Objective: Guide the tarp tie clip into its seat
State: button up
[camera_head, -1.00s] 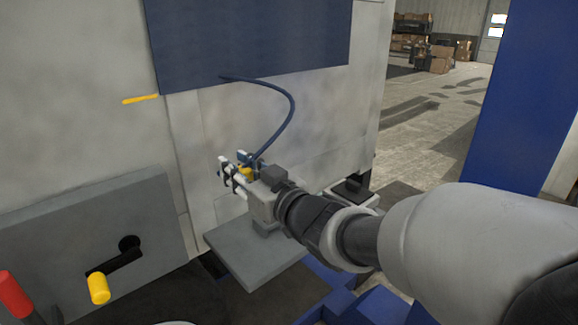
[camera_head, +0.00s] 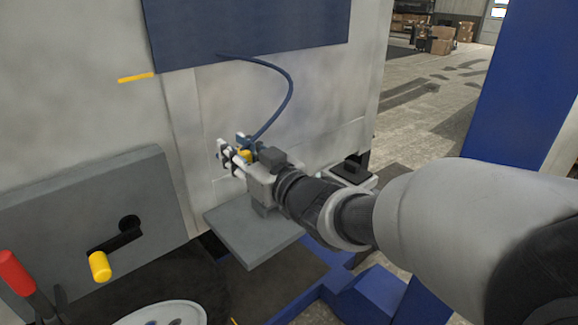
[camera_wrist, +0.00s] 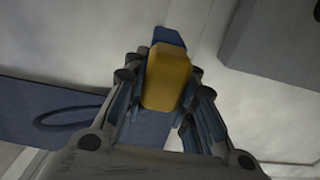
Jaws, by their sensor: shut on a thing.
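The tarp tie clip shows as a yellow block (camera_wrist: 167,78) between the fingers of my gripper (camera_wrist: 163,95) in the wrist view, with a blue piece (camera_wrist: 168,36) just beyond it. In the head view, my gripper (camera_head: 236,155) is shut on the yellow clip (camera_head: 246,156), close to the pale panel. A blue cord (camera_head: 290,92) curves from the lower edge of the dark blue tarp (camera_head: 250,30) down to the clip. I cannot make out the seat clearly; the fingers hide the wall in front of them.
A grey shelf plate (camera_head: 252,232) lies below my gripper. At left a grey panel (camera_head: 60,225) carries a slot and a yellow-tipped handle (camera_head: 99,266); a red-tipped lever (camera_head: 14,272) stands beside it. A blue post (camera_head: 500,130) rises at right.

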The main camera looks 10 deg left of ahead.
aim_at(247, 235)
notch_tip(247, 235, down, 19)
jog(key=b, duration=0.4)
jog(key=shift+r, duration=0.1)
jog(key=shift+f, duration=0.2)
jog(key=o, duration=0.6)
jog(key=shift+f+b, duration=0.1)
jog(key=shift+b, duration=0.25)
jog(key=o, duration=0.5)
jog(key=shift+c, duration=0.2)
jog(key=shift+p, duration=0.6)
jog(key=b+v, duration=0.1)
jog(key=v, duration=0.2)
jog(key=b+v, duration=0.2)
jog(key=v, duration=0.2)
jog(key=f+b+v, duration=0.1)
jog(key=b+v, duration=0.1)
jog(key=v, duration=0.1)
jog(key=shift+d, duration=0.25)
jog(key=b, duration=0.2)
jog(key=shift+s+f+b, duration=0.15)
jog(key=shift+b, duration=0.25)
